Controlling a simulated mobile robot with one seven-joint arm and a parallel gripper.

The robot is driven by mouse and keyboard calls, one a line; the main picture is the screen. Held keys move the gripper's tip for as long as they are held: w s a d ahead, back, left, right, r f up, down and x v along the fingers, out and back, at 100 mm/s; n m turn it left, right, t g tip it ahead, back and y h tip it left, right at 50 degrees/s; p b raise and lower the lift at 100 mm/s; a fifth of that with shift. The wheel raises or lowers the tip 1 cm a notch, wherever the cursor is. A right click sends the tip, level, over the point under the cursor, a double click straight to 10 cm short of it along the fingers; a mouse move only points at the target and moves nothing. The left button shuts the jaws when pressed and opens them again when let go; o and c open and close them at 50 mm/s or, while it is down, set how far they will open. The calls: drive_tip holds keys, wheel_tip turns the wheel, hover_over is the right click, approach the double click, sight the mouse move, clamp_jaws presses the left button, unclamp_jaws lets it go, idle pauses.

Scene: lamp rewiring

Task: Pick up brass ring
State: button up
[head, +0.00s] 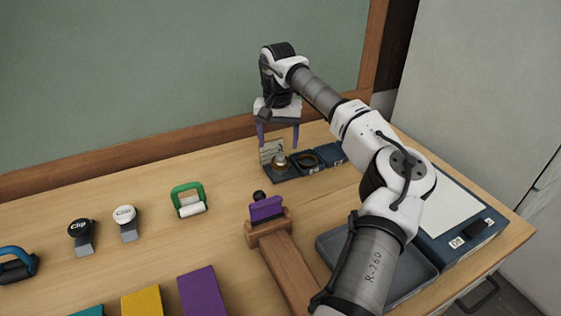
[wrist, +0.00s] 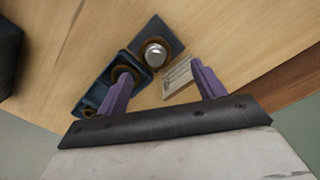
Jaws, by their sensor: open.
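A brass-coloured ring (head: 307,161) lies in a compartment of a small dark blue tray (head: 343,152); it also shows in the wrist view (wrist: 119,69), partly hidden by one finger. A second brown-gold ring (wrist: 143,54) sits around a silver knob (wrist: 155,54) on a dark square plate (wrist: 173,36) beside the tray. I cannot tell which ring the task means. My gripper (head: 278,141) is open and empty, its purple fingers pointing down above the plate and tray; the wrist view shows both fingers (wrist: 160,72) spread apart.
A small pale card (head: 271,150) stands by the plate, close to one finger. A wooden stand with a purple block (head: 266,208), a green-handled tool (head: 188,199) and two clips (head: 124,217) are nearer the front. A grey tray (head: 405,282) lies at right, partly behind my arm.

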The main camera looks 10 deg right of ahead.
sight(280, 155)
drive_tip(key=shift+s+d+f+p, duration=0.2)
drive_tip(key=shift+f+p, duration=0.3)
drive_tip(key=shift+f, duration=0.85)
drive_tip(key=shift+s+d+f+p, duration=0.15)
drive_tip(key=shift+f+p, duration=0.35)
drive_tip(key=shift+f, duration=0.85)
drive_tip(key=shift+a, duration=0.1)
drive_tip(key=c, duration=1.1)
drive_tip(key=shift+r, duration=0.1)
